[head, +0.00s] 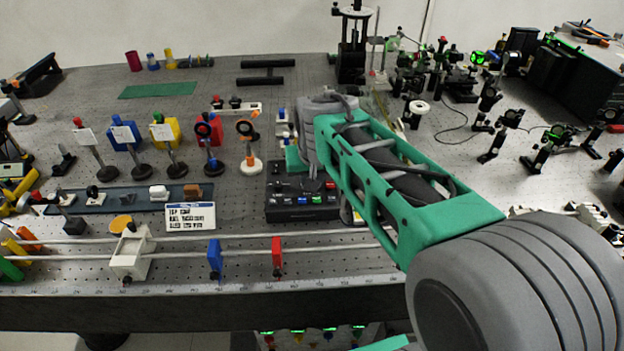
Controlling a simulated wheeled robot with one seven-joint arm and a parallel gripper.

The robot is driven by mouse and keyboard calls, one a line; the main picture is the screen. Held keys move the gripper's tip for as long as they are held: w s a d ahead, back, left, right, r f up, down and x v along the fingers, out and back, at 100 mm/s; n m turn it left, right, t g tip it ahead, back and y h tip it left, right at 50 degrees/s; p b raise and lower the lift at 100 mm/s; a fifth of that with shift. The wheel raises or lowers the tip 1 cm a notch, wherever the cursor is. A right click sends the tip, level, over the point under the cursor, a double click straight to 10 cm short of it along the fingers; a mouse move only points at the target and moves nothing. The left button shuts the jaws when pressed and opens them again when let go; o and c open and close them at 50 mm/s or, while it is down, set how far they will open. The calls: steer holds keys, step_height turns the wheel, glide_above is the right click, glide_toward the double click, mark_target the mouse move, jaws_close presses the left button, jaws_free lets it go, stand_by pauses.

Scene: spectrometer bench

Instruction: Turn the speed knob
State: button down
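A black control box (290,212) sits on the bench at the middle of the head view, with a row of small coloured buttons on its front. I cannot make out which part of it is the speed knob. My arm reaches from the lower right to the box, and its grey and green links cover the box's back right side. My gripper (313,168) seems to be at the back of the box, mostly hidden by my own arm. Its fingers do not show clearly, nor whether they touch anything.
A white label card (190,217) stands left of the box. A rail with a white carriage (131,253), a blue block (215,258) and a red block (277,256) runs in front. Mounted optics stand behind left and at right. A green mat (157,90) lies far back.

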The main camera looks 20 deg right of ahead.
steer(key=c, duration=1.6)
jaws_free()
steer(key=shift+r, duration=0.1)
steer(key=v, duration=0.7)
steer(key=shift+s+r, duration=0.15)
steer(key=shift+r, duration=0.2)
